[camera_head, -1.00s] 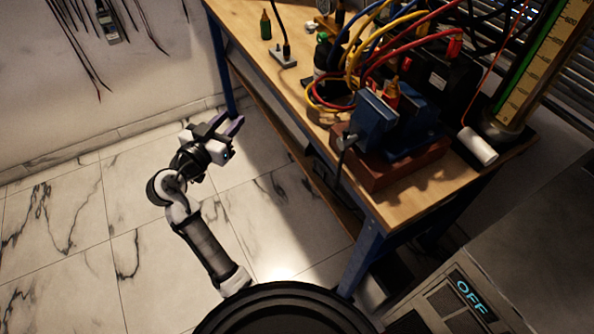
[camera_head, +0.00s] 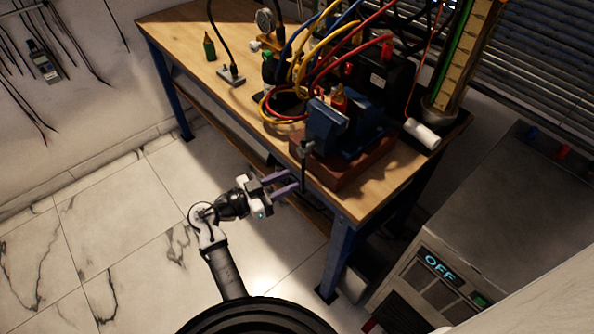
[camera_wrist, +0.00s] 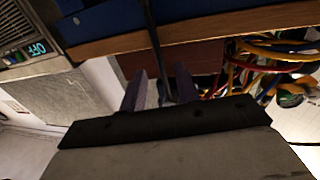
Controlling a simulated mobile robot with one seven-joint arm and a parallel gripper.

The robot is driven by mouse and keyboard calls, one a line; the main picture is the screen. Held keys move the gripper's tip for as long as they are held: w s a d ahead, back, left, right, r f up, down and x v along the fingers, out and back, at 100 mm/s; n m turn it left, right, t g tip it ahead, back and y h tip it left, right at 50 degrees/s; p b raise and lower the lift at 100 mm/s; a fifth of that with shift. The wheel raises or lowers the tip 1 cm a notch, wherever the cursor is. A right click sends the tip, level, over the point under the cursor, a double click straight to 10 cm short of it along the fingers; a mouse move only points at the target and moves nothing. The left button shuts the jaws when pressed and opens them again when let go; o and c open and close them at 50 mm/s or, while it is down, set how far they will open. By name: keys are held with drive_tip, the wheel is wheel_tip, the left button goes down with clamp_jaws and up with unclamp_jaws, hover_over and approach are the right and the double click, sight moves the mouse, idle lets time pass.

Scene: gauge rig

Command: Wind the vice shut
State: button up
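The blue vice (camera_head: 328,122) stands on a red-brown block (camera_head: 345,172) at the bench's front edge. Its thin dark handle bar (camera_head: 304,165) hangs upright at the vice's front; I cannot tell how wide the jaw gap is. My gripper (camera_head: 294,181) is open, its two purple fingers pointing at the bar's lower part. In the wrist view the bar (camera_wrist: 153,40) runs down toward the gap between the fingertips (camera_wrist: 160,82). I cannot tell whether they touch it. The vice body is mostly hidden there.
The wooden bench (camera_head: 185,30) carries coiled coloured cables (camera_head: 285,95), a green bottle (camera_head: 209,46), a dial gauge (camera_head: 265,20) and a white cylinder (camera_head: 422,134) close to the vice. A grey cabinet with an OFF display (camera_head: 440,268) stands at right. The floor left of my arm is clear.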

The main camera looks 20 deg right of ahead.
drive_tip(key=shift+w+d+p, duration=0.15)
drive_tip(key=shift+d+p, duration=0.1)
drive_tip(key=shift+d, duration=0.7)
drive_tip(key=shift+w+d+p, duration=0.15)
drive_tip(key=shift+d+p, duration=0.05)
drive_tip(key=shift+d, duration=0.75)
clamp_jaws()
